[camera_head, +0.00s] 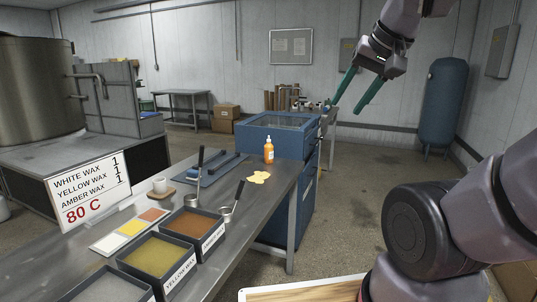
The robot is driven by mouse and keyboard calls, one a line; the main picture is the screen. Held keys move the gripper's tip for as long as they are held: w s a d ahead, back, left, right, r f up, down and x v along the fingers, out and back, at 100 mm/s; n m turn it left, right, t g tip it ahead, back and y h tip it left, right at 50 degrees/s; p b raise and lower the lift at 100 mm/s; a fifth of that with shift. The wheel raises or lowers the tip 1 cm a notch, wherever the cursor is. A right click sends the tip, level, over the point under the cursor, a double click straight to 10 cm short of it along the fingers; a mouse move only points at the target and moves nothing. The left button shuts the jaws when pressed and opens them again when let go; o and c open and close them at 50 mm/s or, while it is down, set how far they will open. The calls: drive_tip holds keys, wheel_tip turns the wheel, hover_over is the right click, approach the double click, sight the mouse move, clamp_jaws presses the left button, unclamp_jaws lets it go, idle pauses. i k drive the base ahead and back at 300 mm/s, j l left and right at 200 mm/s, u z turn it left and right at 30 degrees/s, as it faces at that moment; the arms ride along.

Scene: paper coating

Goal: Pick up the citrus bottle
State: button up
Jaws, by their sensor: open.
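The citrus bottle (269,150) is a small orange bottle with a pale tip and a light label. It stands upright near the far right corner of the metal table (228,258), in front of the blue cabinet. My gripper (354,99) is up at the top right with its two green fingers spread apart. Nothing shows between the fingers. It is above and to the right of the bottle, well apart from it.
Trays of white, yellow (152,256) and amber wax (193,228) line the table's front. The blue cabinet (290,140) stands behind the bottle. Floor right of the table is partly clear.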

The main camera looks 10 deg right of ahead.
sight(268, 148)
drive_tip(key=i+l, duration=0.45)
drive_tip(key=i+l+u, duration=0.15)
drive_tip(key=i+l, duration=0.65)
drive_tip(key=l, duration=0.2)
drive_tip(key=i+l+u, duration=0.1)
drive_tip(key=i+l, duration=0.3)
drive_tip(key=l, duration=0.1)
